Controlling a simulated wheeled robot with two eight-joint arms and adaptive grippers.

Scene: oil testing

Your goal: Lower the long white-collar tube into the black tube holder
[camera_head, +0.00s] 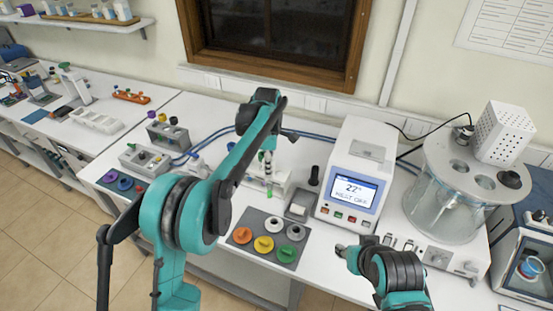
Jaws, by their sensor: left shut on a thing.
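My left gripper (267,148) points down over the back middle of the bench. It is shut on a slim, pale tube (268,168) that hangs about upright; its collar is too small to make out. The tube's lower end overlaps a white rack (277,182) in the picture, and I cannot tell whether it is inside or in front. A small upright black holder (314,177) stands to the right of the tube, by the display device; I cannot be sure it is the tube holder. My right gripper (346,251) is low at right, its fingers unclear.
A grey mat (262,258) with coloured round pieces lies in front. A white display device (354,170) stands right of the black holder, then a large glass bath (447,205). Small grey racks (146,160) stand at left. Blue cables run behind.

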